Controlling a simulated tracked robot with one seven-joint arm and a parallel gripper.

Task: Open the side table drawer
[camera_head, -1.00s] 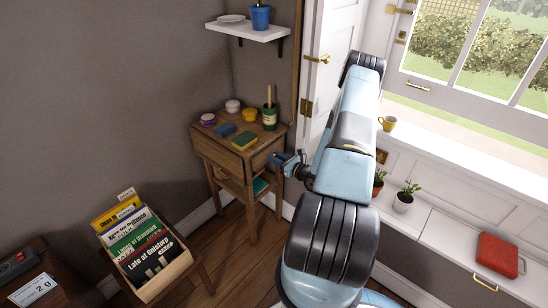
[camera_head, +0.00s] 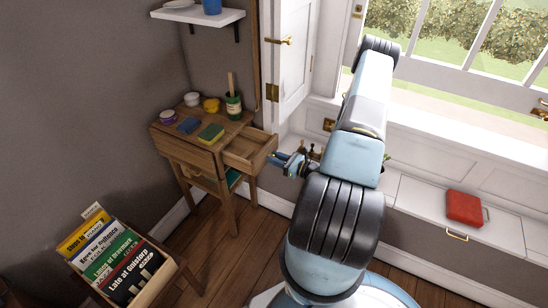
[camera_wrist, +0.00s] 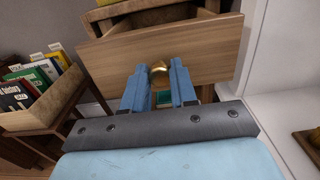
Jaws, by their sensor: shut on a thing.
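The wooden side table (camera_head: 178,143) stands against the wall at left of centre in the head view. Its drawer (camera_head: 262,152) is pulled partway out toward my gripper, and its open inside shows. In the wrist view the drawer front (camera_wrist: 205,52) fills the upper middle, with a round brass knob (camera_wrist: 158,70) at its centre. My gripper (camera_head: 284,160) is at the drawer front. In the wrist view its blue fingers (camera_wrist: 159,82) stand on both sides of the knob, shut on it. The drawer looks empty where its inside is visible.
Jars, sponges and a green pot with a handle (camera_head: 233,104) stand on the table top. A box of records (camera_head: 120,262) is at the lower left. A white door (camera_head: 290,55) is behind the drawer. A window bench with a red case (camera_head: 464,208) lies to the right.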

